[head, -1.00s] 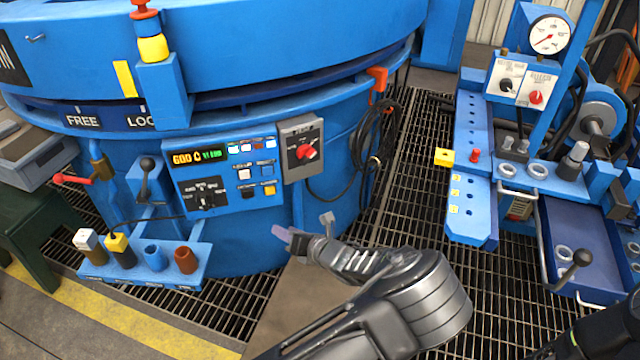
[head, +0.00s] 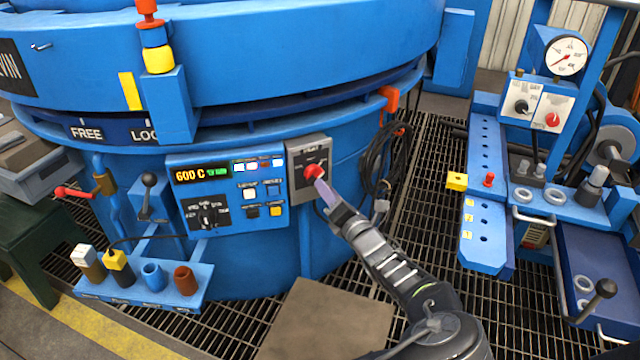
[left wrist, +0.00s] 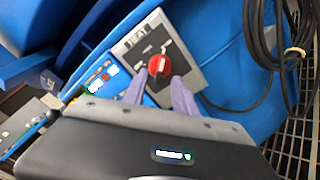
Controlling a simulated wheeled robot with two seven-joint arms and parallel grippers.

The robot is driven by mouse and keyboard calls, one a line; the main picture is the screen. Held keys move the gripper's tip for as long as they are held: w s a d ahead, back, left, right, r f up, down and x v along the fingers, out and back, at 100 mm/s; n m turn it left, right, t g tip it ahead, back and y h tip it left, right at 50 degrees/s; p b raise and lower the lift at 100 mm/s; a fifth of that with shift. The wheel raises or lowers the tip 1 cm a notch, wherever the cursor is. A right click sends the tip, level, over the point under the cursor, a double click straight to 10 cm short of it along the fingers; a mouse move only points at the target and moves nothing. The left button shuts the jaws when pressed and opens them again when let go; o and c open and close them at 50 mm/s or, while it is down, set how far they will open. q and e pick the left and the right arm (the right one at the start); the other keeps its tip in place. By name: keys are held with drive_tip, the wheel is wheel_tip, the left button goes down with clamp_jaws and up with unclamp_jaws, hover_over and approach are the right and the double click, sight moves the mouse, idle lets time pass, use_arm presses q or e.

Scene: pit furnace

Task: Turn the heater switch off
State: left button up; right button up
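The heater switch is a red rotary knob (head: 314,171) on a grey switch box (head: 298,188) on the front of the blue furnace. In the left wrist view the red knob (left wrist: 159,66) sits just ahead of my fingertips, and the plate (left wrist: 190,85) carries the letters HEAT. My left gripper (head: 325,190) is at the knob's lower right in the head view. Its two pale purple fingers (left wrist: 157,88) are apart, one on each side below the knob, with nothing between them. Whether they touch the knob I cannot tell. My right gripper is not in view.
A control panel (head: 230,190) with a 600 C display is left of the switch box. Black cables (head: 385,165) hang at its right. A tool rack (head: 140,290) stands at lower left. A blue bench (head: 490,215) with a gauge is at right.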

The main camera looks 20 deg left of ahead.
sight(315, 175)
use_arm(q)
drive_tip(key=shift+b+x, duration=0.4)
drive_tip(key=shift+x, duration=2)
drive_tip(key=shift+c, duration=0.3)
clamp_jaws()
